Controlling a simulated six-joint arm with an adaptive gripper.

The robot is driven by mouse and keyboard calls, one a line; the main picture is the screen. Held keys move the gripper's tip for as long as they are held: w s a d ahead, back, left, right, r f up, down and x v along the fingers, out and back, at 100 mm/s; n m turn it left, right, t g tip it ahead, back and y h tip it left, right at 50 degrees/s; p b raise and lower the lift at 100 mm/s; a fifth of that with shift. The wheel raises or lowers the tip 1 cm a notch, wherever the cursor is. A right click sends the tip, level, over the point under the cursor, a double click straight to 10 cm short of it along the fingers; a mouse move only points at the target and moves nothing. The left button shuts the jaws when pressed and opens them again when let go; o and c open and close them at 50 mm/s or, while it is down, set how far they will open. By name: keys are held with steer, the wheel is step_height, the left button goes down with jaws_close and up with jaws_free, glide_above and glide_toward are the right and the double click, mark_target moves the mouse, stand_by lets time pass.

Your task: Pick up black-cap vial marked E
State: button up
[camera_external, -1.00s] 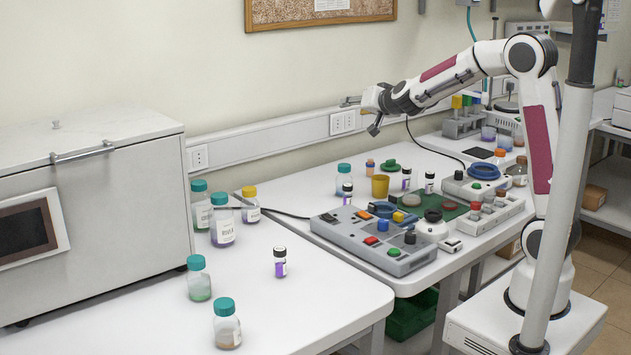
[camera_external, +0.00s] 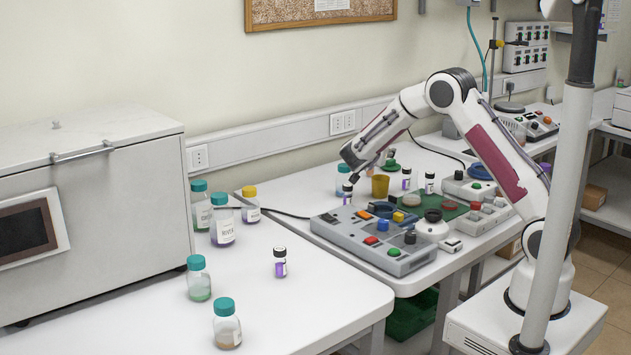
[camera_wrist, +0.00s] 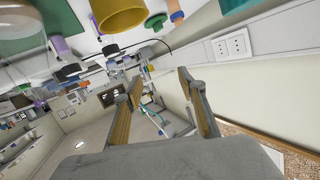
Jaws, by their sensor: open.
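Several small black-capped vials with white labels and purple contents show in the external view. One vial (camera_external: 280,262) stands alone on the front table. Another vial (camera_external: 347,194) stands at the rear table's left side, below my gripper in the picture. A vial (camera_external: 406,179) and another vial (camera_external: 430,183) stand farther right, behind the devices. The label letters are too small to read, so I cannot tell which is E. My gripper (camera_external: 352,172) hangs over the rear table's left part. In the wrist view its fingers (camera_wrist: 160,76) are apart with nothing between them.
A yellow cup (camera_external: 380,186) and a teal-capped bottle (camera_external: 343,178) stand close by my gripper. A grey button panel (camera_external: 365,238) fills the table's front. Several teal-capped bottles, including one bottle (camera_external: 227,322), stand on the front table. The wall (camera_external: 290,100) is behind.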

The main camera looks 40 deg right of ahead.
mark_target(405, 169)
steer(key=s+f+g, duration=0.1)
steer(key=s+f+g+h, duration=0.1)
steer(key=f, duration=0.1)
steer(key=s+d+f+m+g, duration=0.1)
steer(key=f, duration=0.1)
steer(key=shift+s+d+h, duration=0.1)
steer(key=shift+s+h, duration=0.2)
steer(key=shift+h, duration=0.1)
steer(key=shift+s+d+f+m+g+h, duration=0.1)
steer(key=shift+s+f+m+g+h, duration=0.2)
steer(key=shift+s+f+g, duration=0.35)
steer(key=shift+d, duration=0.1)
steer(key=shift+x, duration=1.2)
steer(key=shift+d, duration=0.1)
steer(key=shift+x, duration=2.5)
steer(key=c, duration=1.1)
